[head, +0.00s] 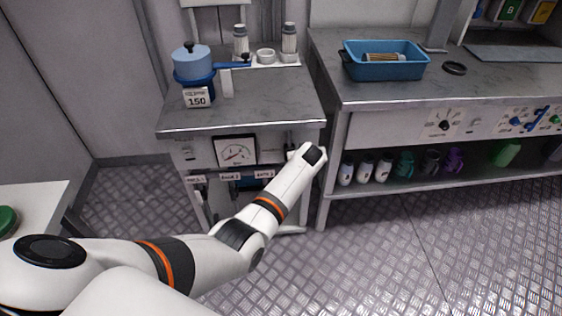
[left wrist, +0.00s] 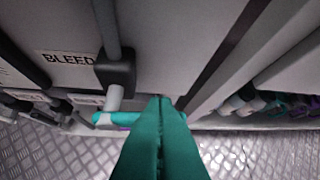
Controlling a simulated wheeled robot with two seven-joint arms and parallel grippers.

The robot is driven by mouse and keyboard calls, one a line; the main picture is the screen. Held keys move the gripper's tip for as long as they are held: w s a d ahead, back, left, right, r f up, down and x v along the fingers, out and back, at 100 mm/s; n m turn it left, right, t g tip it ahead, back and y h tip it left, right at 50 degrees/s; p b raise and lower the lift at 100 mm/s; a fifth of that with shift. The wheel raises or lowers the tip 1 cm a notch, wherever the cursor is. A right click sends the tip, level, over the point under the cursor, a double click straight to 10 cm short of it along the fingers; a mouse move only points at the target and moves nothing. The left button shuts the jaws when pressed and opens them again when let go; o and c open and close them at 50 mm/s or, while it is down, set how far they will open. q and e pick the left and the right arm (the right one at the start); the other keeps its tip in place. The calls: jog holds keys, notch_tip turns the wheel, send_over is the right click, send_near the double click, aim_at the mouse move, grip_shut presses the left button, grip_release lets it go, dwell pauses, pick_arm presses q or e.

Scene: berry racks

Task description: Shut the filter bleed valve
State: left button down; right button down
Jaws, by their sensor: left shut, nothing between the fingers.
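The bleed valve shows in the left wrist view as a black block (left wrist: 116,72) on a grey pipe, beside a label reading BLEED (left wrist: 67,58). A light grey stem comes out below the block. A teal bar (left wrist: 113,118) lies crosswise at the stem's lower end and runs behind my fingers. My left gripper (left wrist: 160,102) has its teal fingers shut and empty, just right of the stem. I cannot tell whether they touch the bar. In the head view my own wrist hides the fingers and most of the valve. My right gripper is not in view.
A grey cabinet (head: 171,130) carries a dial gauge (head: 236,151) and several labelled levers below it. The floor ahead is clear.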

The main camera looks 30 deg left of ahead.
pick_arm(q)
jog(key=shift+w+d+f+b, duration=0.2)
jog(key=shift+d+f+b, duration=0.2)
jog(key=shift+b, duration=0.2)
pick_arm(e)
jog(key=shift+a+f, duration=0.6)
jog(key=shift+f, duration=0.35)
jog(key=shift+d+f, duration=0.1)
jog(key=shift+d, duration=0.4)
